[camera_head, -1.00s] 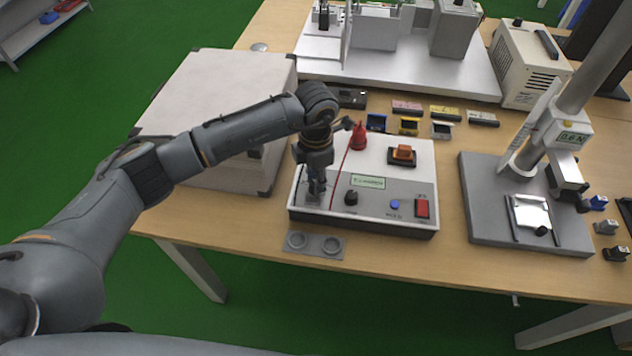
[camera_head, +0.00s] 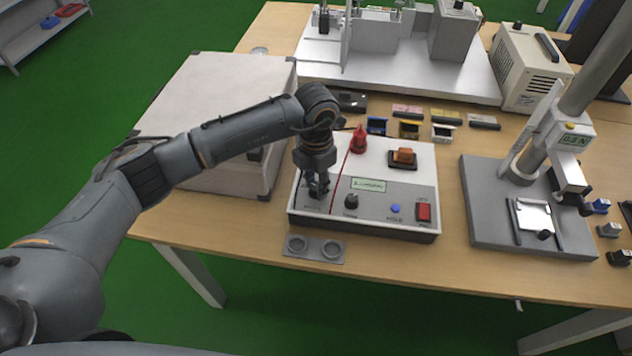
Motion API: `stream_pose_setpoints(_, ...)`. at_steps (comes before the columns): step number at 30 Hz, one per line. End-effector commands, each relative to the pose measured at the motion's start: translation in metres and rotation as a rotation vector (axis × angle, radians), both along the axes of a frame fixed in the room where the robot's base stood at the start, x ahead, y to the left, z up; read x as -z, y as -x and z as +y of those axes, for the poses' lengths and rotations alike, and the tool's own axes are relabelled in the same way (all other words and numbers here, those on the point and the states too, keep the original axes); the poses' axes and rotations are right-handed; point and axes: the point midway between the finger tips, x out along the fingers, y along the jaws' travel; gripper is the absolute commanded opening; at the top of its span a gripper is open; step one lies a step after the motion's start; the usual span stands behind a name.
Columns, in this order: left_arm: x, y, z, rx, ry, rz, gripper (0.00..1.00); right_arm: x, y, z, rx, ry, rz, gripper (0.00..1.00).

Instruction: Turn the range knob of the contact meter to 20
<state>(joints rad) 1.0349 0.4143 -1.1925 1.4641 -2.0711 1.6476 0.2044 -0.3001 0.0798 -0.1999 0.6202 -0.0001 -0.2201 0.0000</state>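The contact meter (camera_head: 395,165) is a white box with a grey sloped front panel, standing near the table's front edge. Its panel carries a lit green display (camera_head: 369,185), a black knob (camera_head: 351,201), a blue button (camera_head: 395,208) and a red switch (camera_head: 424,212). The lettering is too small to read surely. My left gripper (camera_head: 318,192) points down over the panel's left end, left of the black knob. My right gripper is out of view.
A red probe (camera_head: 359,140) with a red lead and an orange-topped block (camera_head: 403,157) are on the meter's top. A grey plate with two rings (camera_head: 314,247) lies in front. A large pale case (camera_head: 215,105) stands left, a grey test stand (camera_head: 485,215) right.

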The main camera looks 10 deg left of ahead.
Motion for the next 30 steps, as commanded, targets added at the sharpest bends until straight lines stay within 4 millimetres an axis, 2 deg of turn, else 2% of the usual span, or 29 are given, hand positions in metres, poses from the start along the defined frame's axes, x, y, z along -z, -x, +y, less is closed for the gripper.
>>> stream_pose_setpoints(1,0.0,0.0,0.0,-0.002,0.0,0.0,0.39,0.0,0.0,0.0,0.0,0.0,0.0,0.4)
stream_pose_setpoints(3,0.0,0.0,0.0,-0.002,0.0,0.0,0.54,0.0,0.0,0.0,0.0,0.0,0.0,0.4)
stream_pose_setpoints(12,0.0,0.0,0.0,0.0,0.0,0.0,0.54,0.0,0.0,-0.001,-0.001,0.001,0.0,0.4)
stream_pose_setpoints(15,-0.006,-0.001,0.0,0.0,0.001,-0.003,0.54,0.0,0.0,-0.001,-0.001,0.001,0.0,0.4)
stream_pose_setpoints(19,-0.026,-0.001,0.0,0.001,0.001,-0.004,0.54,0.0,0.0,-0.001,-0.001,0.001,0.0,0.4)
stream_pose_setpoints(30,-0.1,-0.001,0.0,-0.001,0.001,-0.002,0.54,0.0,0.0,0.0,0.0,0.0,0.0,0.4)
